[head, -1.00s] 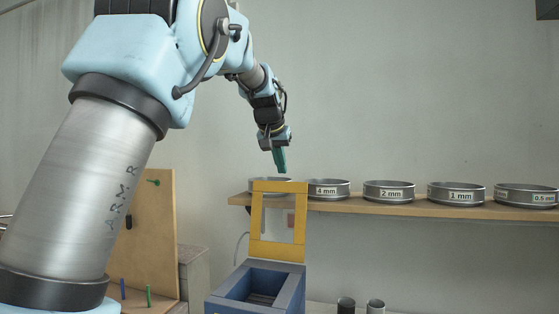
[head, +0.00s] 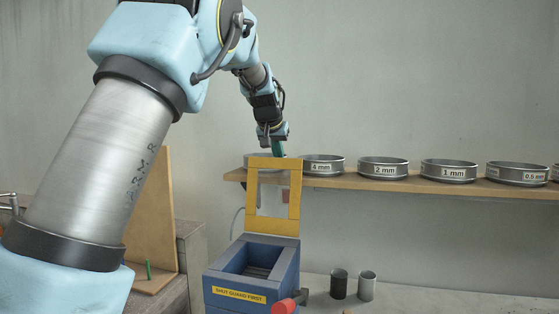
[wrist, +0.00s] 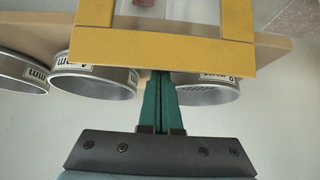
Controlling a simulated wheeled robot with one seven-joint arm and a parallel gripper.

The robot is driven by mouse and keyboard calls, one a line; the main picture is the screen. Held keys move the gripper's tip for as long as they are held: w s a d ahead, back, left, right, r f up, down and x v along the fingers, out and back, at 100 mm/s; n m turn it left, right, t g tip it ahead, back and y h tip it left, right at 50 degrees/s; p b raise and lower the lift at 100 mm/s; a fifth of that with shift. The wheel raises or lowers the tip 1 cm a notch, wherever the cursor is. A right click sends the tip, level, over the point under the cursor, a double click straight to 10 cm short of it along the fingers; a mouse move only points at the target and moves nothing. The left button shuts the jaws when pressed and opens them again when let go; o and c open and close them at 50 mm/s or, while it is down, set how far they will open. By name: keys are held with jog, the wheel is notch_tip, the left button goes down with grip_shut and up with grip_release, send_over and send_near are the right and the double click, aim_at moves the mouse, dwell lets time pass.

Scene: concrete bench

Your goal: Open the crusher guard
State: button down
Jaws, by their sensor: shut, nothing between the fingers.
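The crusher (head: 250,268) is a blue box with an open top, labelled "SHUT GUARD FIRST", with a red-ended handle (head: 290,301) at its front right. Its yellow-framed guard (head: 272,227) with a clear window stands upright at the back of the opening, raised off it. My gripper (head: 280,150) is shut and empty, with green fingers just behind the guard's top edge. In the wrist view the shut fingertips (wrist: 161,74) reach the edge of the yellow frame (wrist: 165,48); I cannot tell if they touch it. The guard hides the fingertips in the head view.
A wooden shelf (head: 420,186) behind carries several labelled sieves (head: 383,168). Two small cups, one dark (head: 339,284) and one grey (head: 367,286), stand on the bench right of the crusher. A wooden board (head: 152,215) stands at left.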

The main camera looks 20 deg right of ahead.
aim_at(275, 160)
jog(key=shift+s+a+r+t+h+b, duration=0.1)
jog(key=shift+s+a+t+h+b, duration=0.4)
jog(key=shift+b, duration=1.2)
jog(key=shift+s+a+r+t+h+b, duration=0.15)
jog(key=shift+s+a+b, duration=0.65)
jog(key=shift+b, duration=0.95)
jog(key=shift+s+a+f+t+h+b, duration=0.1)
jog(key=shift+s+a+t+h+b, duration=0.25)
jog(key=shift+s+b, duration=0.95)
jog(key=shift+a+r+b, duration=0.3)
jog(key=shift+a+b, duration=0.15)
jog(key=shift+b, duration=0.8)
jog(key=shift+r+t, duration=0.1)
jog(key=shift+t, duration=0.2)
